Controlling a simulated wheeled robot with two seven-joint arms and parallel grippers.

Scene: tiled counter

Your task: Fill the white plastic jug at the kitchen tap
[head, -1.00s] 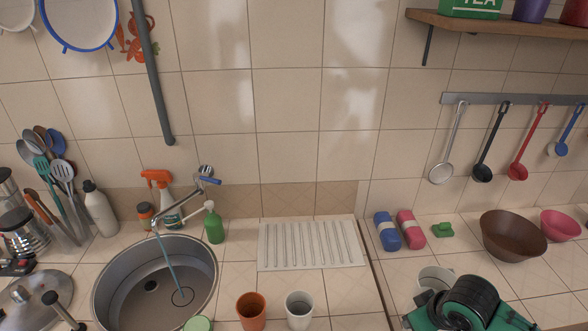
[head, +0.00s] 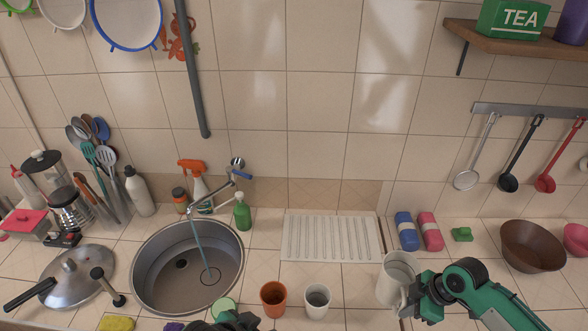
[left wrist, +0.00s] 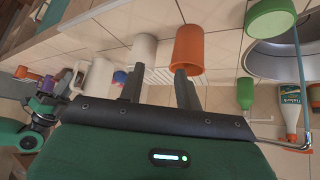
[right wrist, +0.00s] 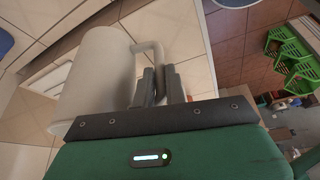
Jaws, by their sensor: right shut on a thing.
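The white jug (head: 393,283) is near the counter's front, right of the drying rack, and looks upright. My right gripper (head: 412,297) is shut on its handle; the right wrist view shows the jug (right wrist: 95,80) beside the fingers (right wrist: 160,78) and the handle (right wrist: 157,52) between them. I cannot tell whether its base touches the counter. The tap (head: 212,200) stands behind the round sink (head: 150,290), and a thin bluish stream (head: 203,250) runs from it into the basin. My left gripper (left wrist: 158,80) is open and empty; only part shows at the head view's bottom edge.
An orange cup (head: 273,298) and a white cup (head: 317,300) stand between the jug and the sink. A green soap bottle (head: 242,212) stands by the tap. A ribbed drying rack (head: 332,237) lies behind the cups. A brown bowl (head: 532,246) is at right.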

